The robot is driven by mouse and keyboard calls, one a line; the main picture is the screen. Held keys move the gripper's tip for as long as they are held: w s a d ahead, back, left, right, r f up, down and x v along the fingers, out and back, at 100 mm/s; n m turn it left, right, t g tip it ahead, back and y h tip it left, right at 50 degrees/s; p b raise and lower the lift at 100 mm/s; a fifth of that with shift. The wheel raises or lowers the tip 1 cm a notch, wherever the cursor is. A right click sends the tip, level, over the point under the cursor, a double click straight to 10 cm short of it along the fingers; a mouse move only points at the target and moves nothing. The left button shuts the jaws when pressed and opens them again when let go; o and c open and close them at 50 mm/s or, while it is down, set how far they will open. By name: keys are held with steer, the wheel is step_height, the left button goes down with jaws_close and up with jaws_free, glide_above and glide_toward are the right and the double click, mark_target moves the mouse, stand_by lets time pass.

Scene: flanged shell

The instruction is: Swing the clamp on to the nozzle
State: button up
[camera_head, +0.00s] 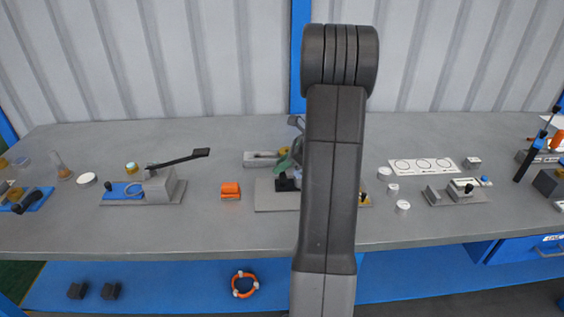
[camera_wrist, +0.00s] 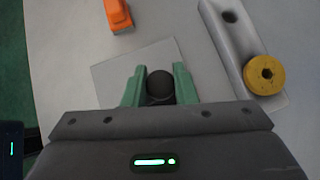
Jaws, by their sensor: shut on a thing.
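My gripper (camera_wrist: 157,76) has green fingers, one on each side of a dark round knob (camera_wrist: 160,84) in the wrist view, and is shut on it. The knob stands over a pale grey plate (camera_wrist: 108,78). To its right a grey slotted bar (camera_wrist: 224,38) carries a yellow disc with a hole (camera_wrist: 265,74). In the head view my gripper (camera_head: 288,165) shows only partly, above the base plate (camera_head: 268,200); my arm hides most of this fixture. I cannot tell for sure which parts are the clamp and the nozzle.
An orange block (camera_head: 230,190) lies left of the base plate. A grey fixture with a long black lever (camera_head: 180,159) stands further left. White round pieces (camera_head: 402,206) and a white card with circles (camera_head: 423,165) lie right of my arm. The bench front is mostly clear.

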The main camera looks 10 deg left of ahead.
steer(key=n+g+p, duration=0.3)
steer(key=n, duration=0.1)
steer(key=shift+r+h, duration=0.15)
steer(key=shift+h, duration=0.25)
steer(key=n+g+h+p, duration=0.1)
steer(key=n+g+p, duration=0.1)
steer(key=n, duration=0.2)
steer(key=shift+g, duration=0.4)
steer(key=n+g+h+p, duration=0.1)
steer(key=n+h, duration=0.1)
steer(key=n, duration=0.1)
steer(key=shift+n+g+h, duration=0.3)
steer(key=shift+g, duration=0.1)
steer(key=n+g+h, duration=0.1)
steer(key=n+h, duration=0.2)
steer(key=n, duration=0.1)
steer(key=shift+n+h+p, duration=0.3)
steer(key=shift+n+p, duration=0.1)
steer(key=o, duration=1)
